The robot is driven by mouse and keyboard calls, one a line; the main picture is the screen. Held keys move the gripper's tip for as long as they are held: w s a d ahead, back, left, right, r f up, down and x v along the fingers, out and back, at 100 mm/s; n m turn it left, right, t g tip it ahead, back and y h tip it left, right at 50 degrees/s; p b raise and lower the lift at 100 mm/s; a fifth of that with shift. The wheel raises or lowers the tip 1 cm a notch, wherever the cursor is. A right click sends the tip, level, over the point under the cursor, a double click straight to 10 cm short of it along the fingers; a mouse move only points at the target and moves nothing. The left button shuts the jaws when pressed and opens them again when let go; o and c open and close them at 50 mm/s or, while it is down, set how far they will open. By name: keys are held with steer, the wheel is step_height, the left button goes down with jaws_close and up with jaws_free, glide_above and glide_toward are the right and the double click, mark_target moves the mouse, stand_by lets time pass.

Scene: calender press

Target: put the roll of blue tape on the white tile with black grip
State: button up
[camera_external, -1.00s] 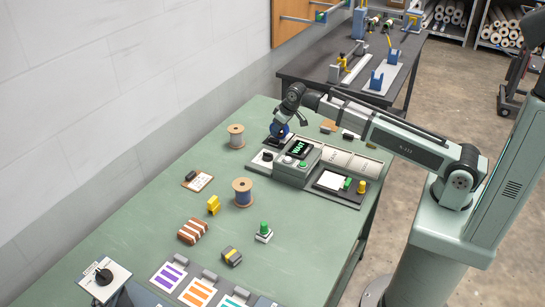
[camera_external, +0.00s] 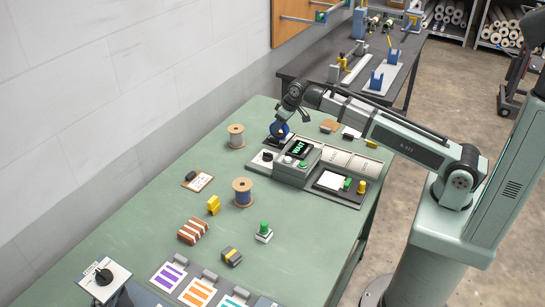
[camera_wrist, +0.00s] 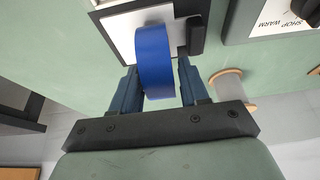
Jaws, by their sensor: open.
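The roll of blue tape (camera_external: 279,130) stands on its edge at the far end of the green bench; it also shows in the wrist view (camera_wrist: 155,55). A white tile (camera_wrist: 125,27) with a black grip (camera_wrist: 197,35) lies under it, and the roll appears to rest on the tile. The tile is mostly hidden in the outside view. My gripper (camera_external: 291,110) is just above the roll. In the wrist view my gripper (camera_wrist: 158,68) has its fingers apart, one on each side of the roll.
A control box with a green display (camera_external: 299,148) stands right beside the tile. The bench's left side is mostly clear.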

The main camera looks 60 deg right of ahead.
steer(key=v, duration=0.9)
steer(key=shift+s+r, duration=0.15)
steer(key=shift+r, duration=0.15)
